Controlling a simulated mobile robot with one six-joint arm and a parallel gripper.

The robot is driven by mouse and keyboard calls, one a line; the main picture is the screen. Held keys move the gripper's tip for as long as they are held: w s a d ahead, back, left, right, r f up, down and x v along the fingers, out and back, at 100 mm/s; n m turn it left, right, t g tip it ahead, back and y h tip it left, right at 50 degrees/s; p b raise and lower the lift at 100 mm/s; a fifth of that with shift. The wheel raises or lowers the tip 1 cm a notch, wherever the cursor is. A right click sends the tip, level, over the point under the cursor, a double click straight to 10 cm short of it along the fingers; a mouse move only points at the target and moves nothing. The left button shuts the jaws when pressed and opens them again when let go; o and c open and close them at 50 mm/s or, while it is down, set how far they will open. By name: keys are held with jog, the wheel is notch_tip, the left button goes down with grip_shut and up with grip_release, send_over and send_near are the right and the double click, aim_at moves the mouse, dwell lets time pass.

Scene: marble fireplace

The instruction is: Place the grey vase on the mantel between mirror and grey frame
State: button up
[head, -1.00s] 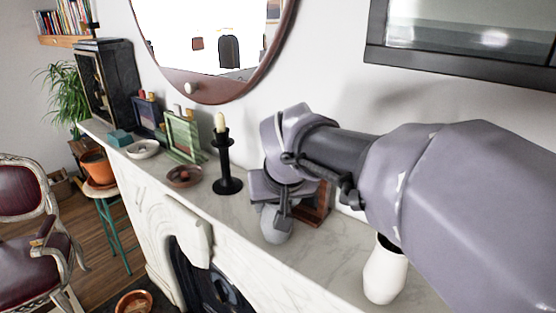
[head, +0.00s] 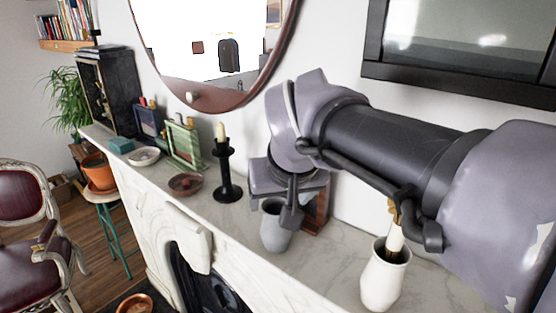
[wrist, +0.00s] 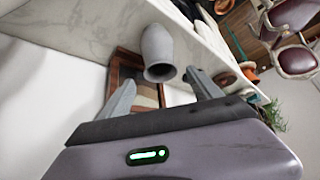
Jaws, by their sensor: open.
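The grey vase (head: 277,230) stands upright on the white marble mantel (head: 335,272), near its front edge. In the head view it is below the mirror's right edge and left of the grey frame. The round mirror (head: 203,97) and dark grey frame (head: 460,86) are on the wall. My gripper (head: 283,207) is open and empty, above and behind the vase's rim. In the wrist view the vase (wrist: 158,48) shows beyond my gripper (wrist: 160,80), between the spread fingers, apart from both. One finger partly covers the vase in the head view.
A black candlestick (head: 225,170) stands left of the vase. A white vase (head: 383,275) stands to its right, below my arm. A brown wooden frame (wrist: 140,78) leans behind the grey vase. A brown bowl (head: 186,183) and small frames stand further left.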

jog(key=s+d+f+m, duration=0.3)
jog(key=s+d+f, duration=0.2)
jog(key=s, duration=0.5)
jog(key=s+d+f+m, duration=0.4)
jog(key=s+d+f, duration=0.1)
jog(key=s, duration=0.5)
notch_tip(320, 180, down, 14)
jog(key=b, duration=1.3)
jog(key=shift+w+g+y+b, duration=0.25)
jog(key=shift+g+y+b, duration=0.05)
jog(key=shift+g+y, duration=0.1)
